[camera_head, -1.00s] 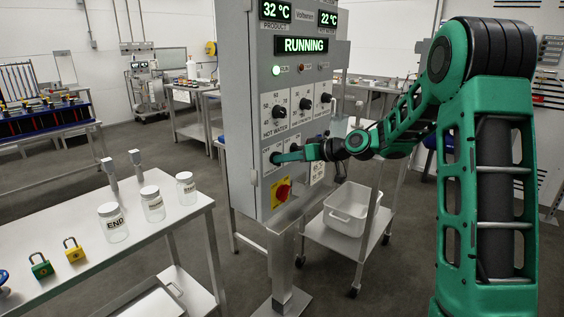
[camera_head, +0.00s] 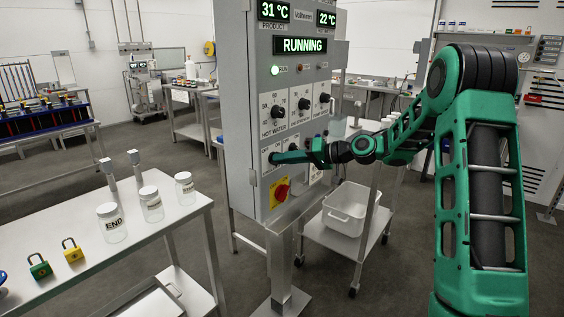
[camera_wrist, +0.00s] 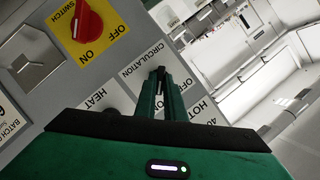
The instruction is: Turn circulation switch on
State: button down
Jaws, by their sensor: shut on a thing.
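The grey control cabinet (camera_head: 236,110) stands in the middle of the head view, its display reading RUNNING. My gripper (camera_head: 274,158) reaches in from the right, against the lower left of the panel. In the wrist view my gripper's fingertips (camera_wrist: 161,72) are close together over the plate labelled CIRCULATION (camera_wrist: 144,66). The fingers are shut on the circulation switch, whose knob they hide, so its turn position cannot be read. The HEAT plate (camera_wrist: 97,98) lies beside it, partly covered by my gripper's body.
A red main switch on a yellow plate (camera_head: 281,192) sits just below my gripper. Several black knobs (camera_head: 278,109) are above it. A steel table (camera_head: 80,220) with jars and padlocks stands at left. A white bin (camera_head: 345,208) is on a cart at right.

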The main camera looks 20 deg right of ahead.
jog(key=shift+d+f, duration=0.1)
jog(key=shift+f, duration=0.05)
jog(key=c, duration=1.8)
grip_release()
jog(key=shift+c, duration=0.2)
jog(key=v, duration=1)
jog(key=shift+s+d, duration=0.2)
jog(key=shift+d, duration=0.05)
jog(key=s+d+f+m+g+h, duration=0.2)
jog(key=s+f+g+h, duration=0.1)
jog(key=s, duration=1.1)
jog(key=s+d+f+m+g+h, duration=0.2)
jog(key=s+h, duration=0.3)
jog(key=s, duration=1)
jog(key=s+d+f+m+g+h, duration=0.3)
jog(key=s+d+f+g, duration=0.1)
jog(key=s, duration=1.1)
jog(key=shift+f+h, duration=0.25)
jog(key=shift+h, duration=0.15)
